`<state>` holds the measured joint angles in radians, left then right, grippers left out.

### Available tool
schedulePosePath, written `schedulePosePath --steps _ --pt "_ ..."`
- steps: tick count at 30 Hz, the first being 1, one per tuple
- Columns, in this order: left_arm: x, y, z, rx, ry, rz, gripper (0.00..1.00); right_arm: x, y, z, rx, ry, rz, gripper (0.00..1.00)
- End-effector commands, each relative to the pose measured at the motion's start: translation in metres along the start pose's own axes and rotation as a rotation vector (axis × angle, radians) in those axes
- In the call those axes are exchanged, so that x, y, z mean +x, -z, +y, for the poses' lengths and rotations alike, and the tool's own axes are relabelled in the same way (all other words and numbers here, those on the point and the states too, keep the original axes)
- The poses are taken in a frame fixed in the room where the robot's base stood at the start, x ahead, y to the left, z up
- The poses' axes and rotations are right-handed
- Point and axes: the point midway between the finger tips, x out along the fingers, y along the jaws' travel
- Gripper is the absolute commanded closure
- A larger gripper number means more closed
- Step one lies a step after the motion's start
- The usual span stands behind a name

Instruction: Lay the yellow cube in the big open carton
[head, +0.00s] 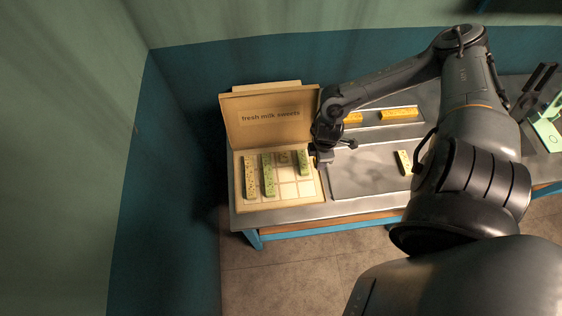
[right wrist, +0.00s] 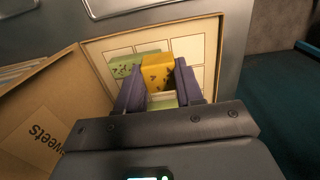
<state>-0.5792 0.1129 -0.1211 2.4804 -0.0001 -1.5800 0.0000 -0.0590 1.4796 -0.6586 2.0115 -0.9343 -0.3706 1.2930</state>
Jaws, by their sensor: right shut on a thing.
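The big open carton (head: 291,199) stands at the left end of the table with its lid, marked "fresh milk sweets", raised at the back. It is divided into cells and holds green and speckled pieces. My right gripper (head: 319,160) is over the carton's right side. In the right wrist view its purple fingers are shut on the yellow cube (right wrist: 157,72), with the carton (right wrist: 205,43) behind it. A green piece (right wrist: 125,66) is beside the cube there. I cannot tell whether the cube touches the carton floor. In the head view, the gripper hides the cube.
Orange-yellow bars (head: 398,114) lie in a tray at the back of the table. A pale green piece (head: 404,162) lies on the grey surface right of the carton. A green object (head: 547,132) stands at the far right. The grey surface (head: 365,177) beside the carton is mostly clear.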

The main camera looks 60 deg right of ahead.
Motion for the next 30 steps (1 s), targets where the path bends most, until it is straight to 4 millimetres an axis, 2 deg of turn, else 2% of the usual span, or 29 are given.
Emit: schedulePosePath --steps 15,21,26,30 --pt "0.001 -0.001 -0.002 0.006 0.006 -0.001 0.38 0.051 0.087 0.015 0.0 0.002 0.006 0.93" --pt "0.002 -0.001 -0.003 0.011 0.01 -0.002 0.38 0.062 0.104 0.019 -0.001 0.0 0.003 0.93" --pt "0.002 -0.002 -0.003 0.011 0.01 -0.002 0.38 0.068 0.106 0.019 -0.003 0.001 0.001 0.93" --pt "0.003 -0.002 -0.003 0.009 0.009 -0.002 0.38 0.085 0.106 0.019 -0.002 0.003 -0.001 0.93"
